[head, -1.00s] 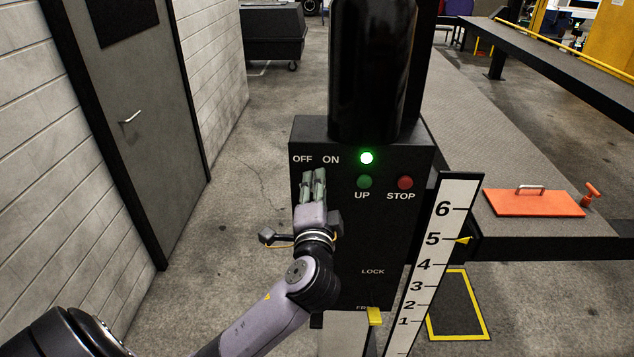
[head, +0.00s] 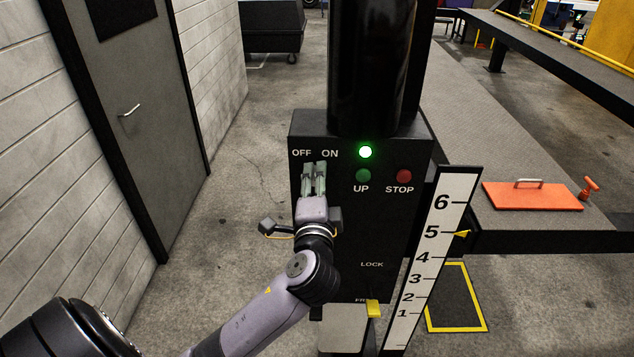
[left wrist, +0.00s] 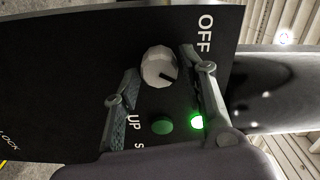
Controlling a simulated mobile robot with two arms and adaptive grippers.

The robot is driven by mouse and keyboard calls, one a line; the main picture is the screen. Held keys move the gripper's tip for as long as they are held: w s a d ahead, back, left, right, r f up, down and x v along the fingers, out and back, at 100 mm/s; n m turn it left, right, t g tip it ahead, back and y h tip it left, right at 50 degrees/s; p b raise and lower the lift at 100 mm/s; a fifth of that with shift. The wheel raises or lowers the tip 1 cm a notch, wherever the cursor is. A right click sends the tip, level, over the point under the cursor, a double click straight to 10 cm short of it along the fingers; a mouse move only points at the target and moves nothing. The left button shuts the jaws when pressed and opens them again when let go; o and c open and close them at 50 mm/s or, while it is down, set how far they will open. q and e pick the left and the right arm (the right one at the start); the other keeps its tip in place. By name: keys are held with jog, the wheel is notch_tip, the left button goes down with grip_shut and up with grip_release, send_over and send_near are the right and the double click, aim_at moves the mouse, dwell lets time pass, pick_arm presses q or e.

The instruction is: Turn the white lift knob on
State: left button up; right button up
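The white lift knob (left wrist: 160,67) shows in the left wrist view, on the front of a black control box (head: 362,228). Its dark pointer line slants away from OFF, toward the side where the right-hand finger hides the ON label. My left gripper (head: 315,165) stands at the box just below the OFF and ON labels and covers the knob in the head view. In the left wrist view its two fingers (left wrist: 159,62) lie close along opposite sides of the knob and look shut on it. A round green lamp (head: 365,152) is lit. My right gripper is not in view.
A green UP button (head: 363,176) and a red STOP button (head: 404,177) sit right of the gripper. A yellow lever (head: 373,308) is low on the box. A numbered scale (head: 432,260) stands at right. A black column (head: 372,65) rises behind.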

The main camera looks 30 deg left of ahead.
pick_arm(q)
jog(key=shift+o, duration=1)
jog(key=v, duration=1.2)
